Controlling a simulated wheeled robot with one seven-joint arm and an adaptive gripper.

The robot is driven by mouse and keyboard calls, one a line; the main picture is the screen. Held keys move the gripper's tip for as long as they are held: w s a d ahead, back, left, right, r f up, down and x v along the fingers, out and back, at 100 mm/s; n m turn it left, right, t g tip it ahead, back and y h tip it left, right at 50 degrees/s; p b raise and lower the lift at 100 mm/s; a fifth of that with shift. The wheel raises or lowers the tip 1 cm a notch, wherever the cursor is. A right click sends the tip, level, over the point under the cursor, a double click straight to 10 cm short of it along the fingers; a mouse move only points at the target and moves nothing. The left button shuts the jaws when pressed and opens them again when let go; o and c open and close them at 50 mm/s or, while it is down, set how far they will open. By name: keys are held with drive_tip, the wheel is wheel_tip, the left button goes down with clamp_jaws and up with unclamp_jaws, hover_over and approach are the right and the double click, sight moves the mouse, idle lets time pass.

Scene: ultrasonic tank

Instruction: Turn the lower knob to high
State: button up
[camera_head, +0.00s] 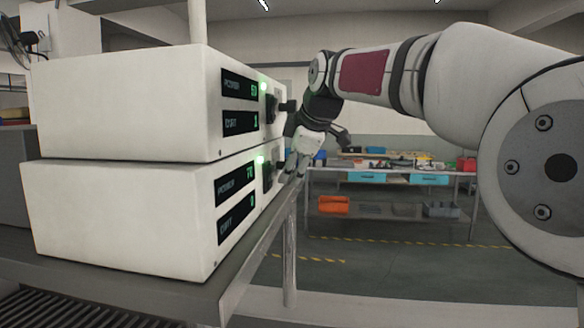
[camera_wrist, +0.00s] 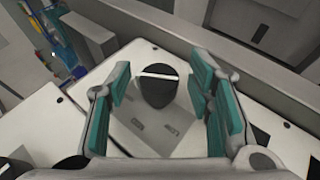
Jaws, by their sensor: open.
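Two white control boxes are stacked in the head view, the upper box (camera_head: 120,105) on the lower box (camera_head: 120,210). The lower box's display (camera_head: 236,203) reads 70 on its power line. Its dark knob (camera_head: 268,174) shows edge-on on the right-hand face. My gripper (camera_head: 298,163) is beside that face, pointing down. In the wrist view my gripper (camera_wrist: 165,105) is open, its teal pads on either side of a black round knob (camera_wrist: 157,88) with a white pointer line. The pads stand apart from the knob. The knob's scale markings are not readable.
The boxes stand on a grey bench (camera_head: 150,290) whose edge (camera_head: 262,245) runs close under my gripper. The upper box's dark knob (camera_head: 271,107) projects near my wrist. A far table (camera_head: 400,168) holds small items, with an orange bin (camera_head: 333,205) below. The floor between is clear.

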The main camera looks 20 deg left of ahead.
drive_tip(key=v, duration=1.1)
drive_tip(key=shift+d+r, duration=0.15)
drive_tip(key=shift+r, duration=0.05)
drive_tip(key=shift+s, duration=0.1)
